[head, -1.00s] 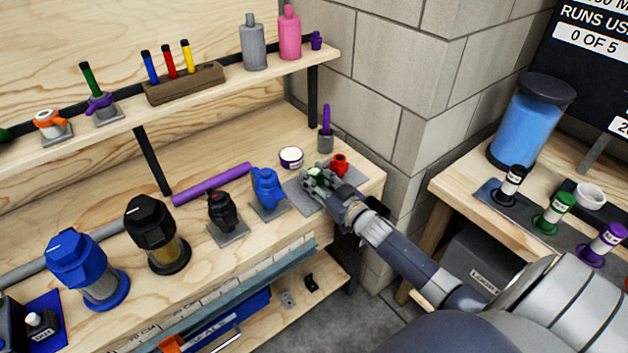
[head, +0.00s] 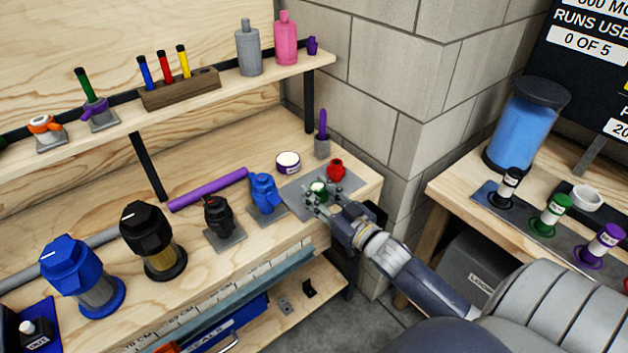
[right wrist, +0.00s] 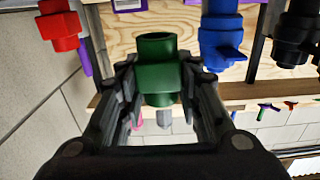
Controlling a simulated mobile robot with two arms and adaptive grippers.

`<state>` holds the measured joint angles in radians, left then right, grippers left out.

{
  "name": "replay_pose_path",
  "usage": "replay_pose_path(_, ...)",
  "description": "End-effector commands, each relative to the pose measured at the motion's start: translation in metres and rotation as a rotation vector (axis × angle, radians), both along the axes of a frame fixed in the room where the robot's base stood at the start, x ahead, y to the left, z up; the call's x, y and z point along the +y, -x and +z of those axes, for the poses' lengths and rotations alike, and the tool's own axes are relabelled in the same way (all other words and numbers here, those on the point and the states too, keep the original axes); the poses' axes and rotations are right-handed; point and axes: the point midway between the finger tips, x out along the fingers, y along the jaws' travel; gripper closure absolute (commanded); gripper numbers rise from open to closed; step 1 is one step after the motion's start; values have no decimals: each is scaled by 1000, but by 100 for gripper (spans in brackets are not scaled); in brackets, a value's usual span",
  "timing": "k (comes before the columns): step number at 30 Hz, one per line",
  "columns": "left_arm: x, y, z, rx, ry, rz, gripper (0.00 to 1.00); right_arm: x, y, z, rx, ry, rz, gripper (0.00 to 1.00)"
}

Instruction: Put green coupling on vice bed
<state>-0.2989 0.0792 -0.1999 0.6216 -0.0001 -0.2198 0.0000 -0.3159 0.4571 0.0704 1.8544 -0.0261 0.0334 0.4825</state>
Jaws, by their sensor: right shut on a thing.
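The green coupling (right wrist: 158,70) shows between the two fingers of my right gripper in the right wrist view. In the head view only a small part of the green coupling (head: 318,188) shows among the fingers. My right gripper (head: 322,198) is shut on it, over the grey mat (head: 299,197) at the right end of the bench. I cannot tell how far it is above the mat. I cannot clearly make out a vice bed; the gripper and arm hide part of the bench's right front corner. My left gripper is not in view.
A red coupling (head: 336,170) stands on the mat just behind my right gripper. A blue valve body (head: 264,193) and a black one (head: 219,217) stand to its left. A white-lidded jar (head: 288,162) and a grey holder (head: 322,147) are behind. A block wall borders the bench's right side.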

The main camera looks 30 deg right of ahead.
Motion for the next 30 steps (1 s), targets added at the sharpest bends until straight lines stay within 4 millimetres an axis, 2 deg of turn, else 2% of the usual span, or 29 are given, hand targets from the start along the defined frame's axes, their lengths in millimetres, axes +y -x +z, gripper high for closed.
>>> replay_pose_path(1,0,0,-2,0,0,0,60,6,13,-1,1,-4,1,91)
replay_pose_path(3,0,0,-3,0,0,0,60,12,27,1,2,-2,-1,91)
replay_pose_path(9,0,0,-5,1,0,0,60,24,56,5,0,-1,-1,91)
replay_pose_path(21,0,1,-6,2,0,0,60,36,73,6,1,-2,1,91)
replay_pose_path(23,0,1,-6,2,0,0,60,46,79,6,3,-6,4,91)
replay_pose_path(26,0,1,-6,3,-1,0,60,72,95,5,10,-11,7,91)
replay_pose_path(30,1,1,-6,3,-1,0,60,112,122,16,10,-18,-4,91)
